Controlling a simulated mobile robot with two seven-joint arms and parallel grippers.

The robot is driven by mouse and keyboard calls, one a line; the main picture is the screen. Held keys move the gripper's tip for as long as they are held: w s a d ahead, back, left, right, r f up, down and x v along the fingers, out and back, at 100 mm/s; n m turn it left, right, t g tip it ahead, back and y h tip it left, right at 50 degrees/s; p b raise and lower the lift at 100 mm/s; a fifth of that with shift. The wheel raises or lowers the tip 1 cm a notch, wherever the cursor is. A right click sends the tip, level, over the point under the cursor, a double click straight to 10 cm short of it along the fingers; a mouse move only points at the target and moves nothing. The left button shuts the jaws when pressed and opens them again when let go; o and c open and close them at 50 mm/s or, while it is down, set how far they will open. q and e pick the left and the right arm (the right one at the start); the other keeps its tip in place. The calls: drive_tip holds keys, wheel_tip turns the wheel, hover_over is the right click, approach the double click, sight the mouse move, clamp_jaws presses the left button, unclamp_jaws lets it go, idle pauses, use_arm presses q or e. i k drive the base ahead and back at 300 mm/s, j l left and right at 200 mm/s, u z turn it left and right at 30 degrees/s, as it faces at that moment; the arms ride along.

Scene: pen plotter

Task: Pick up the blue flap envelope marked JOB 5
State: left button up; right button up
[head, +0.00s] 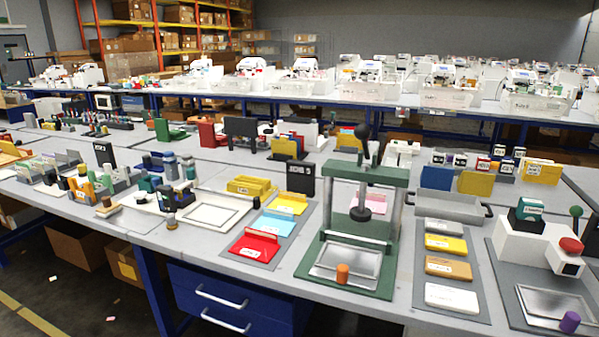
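A light blue envelope (272,222) lies on a grey mat (262,252) on the near table, left of the green press. Its flap stands up, and it bears a white label too small to read. A yellow envelope (288,203) lies behind it and a red envelope (254,244) in front of it, on the same mat. A black sign (300,182) with white lettering stands behind the mat; its text ends in what looks like a 5. Neither of my grippers shows in the head view.
The green press (338,244) with a black knob stands right of the mat. A flat white tray (211,216) lies to the left. A second grey mat with several labelled pieces lies right of the press. A blue drawer unit (240,297) hangs under the table.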

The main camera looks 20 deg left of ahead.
sight(282, 223)
drive_tip(key=i+j+u, duration=0.2)
drive_tip(key=j, duration=0.15)
drive_tip(key=i+j+u, duration=0.15)
drive_tip(key=j, duration=0.2)
drive_tip(key=i+j+u, duration=0.2)
drive_tip(key=j, duration=0.15)
